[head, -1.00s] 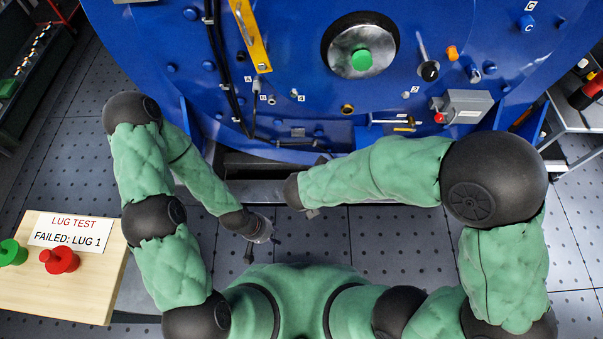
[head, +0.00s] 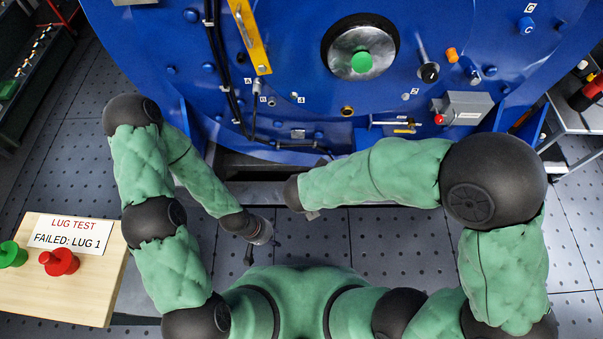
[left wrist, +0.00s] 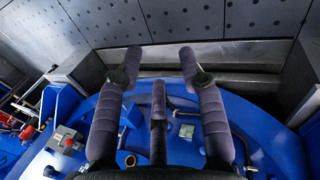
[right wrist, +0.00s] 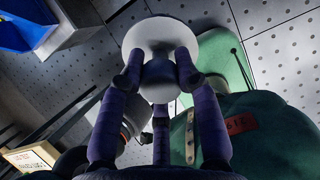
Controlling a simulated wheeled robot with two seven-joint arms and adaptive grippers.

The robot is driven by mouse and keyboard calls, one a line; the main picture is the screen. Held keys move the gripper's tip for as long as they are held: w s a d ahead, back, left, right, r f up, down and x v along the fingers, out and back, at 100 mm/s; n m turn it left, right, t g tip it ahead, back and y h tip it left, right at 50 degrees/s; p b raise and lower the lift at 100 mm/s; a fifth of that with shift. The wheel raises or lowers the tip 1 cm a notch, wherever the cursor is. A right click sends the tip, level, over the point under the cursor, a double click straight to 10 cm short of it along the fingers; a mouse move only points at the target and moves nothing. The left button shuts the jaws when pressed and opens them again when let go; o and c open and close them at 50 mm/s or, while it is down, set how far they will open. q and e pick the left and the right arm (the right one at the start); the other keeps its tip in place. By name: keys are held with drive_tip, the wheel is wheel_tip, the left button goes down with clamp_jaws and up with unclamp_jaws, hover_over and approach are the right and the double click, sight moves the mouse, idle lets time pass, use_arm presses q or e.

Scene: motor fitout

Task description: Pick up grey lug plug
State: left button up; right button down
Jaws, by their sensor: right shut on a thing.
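My right gripper (right wrist: 158,78) is shut on a pale grey plug (right wrist: 160,32) in the right wrist view. The plug has a wide round flange and a darker blue-grey knob, which sits between the fingers. I take it to be the grey lug plug. In the head view this gripper and the plug are hidden below the right forearm. My left gripper (left wrist: 160,58) is open and empty in the left wrist view, with its fingers spread over the blue machine. It also shows in the head view (head: 262,240), low in front of my body.
The blue machine (head: 290,95) fills the back. A wooden board (head: 85,295) at left holds a red plug (head: 60,262), a green plug (head: 12,254) and a sign reading "LUG TEST FAILED: LUG 1" (head: 67,232). A cart (head: 575,125) stands at right. Perforated floor lies between.

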use_arm(q)
drive_tip(key=shift+o, duration=0.3)
drive_tip(key=o, duration=1)
drive_tip(key=shift+o, duration=0.8)
drive_tip(key=s+r+n+g+h, duration=0.3)
drive_tip(key=s+n+g+h, duration=0.15)
drive_tip(key=n, duration=1.05)
drive_tip(key=w+a+r+n+t+h, duration=0.3)
drive_tip(key=w+r+n+h, duration=0.6)
drive_tip(key=r+n, duration=0.5)
drive_tip(key=shift+w+a+n+t, duration=0.2)
drive_tip(key=shift+w+n+t, duration=0.2)
drive_tip(key=shift+w+t, duration=0.6)
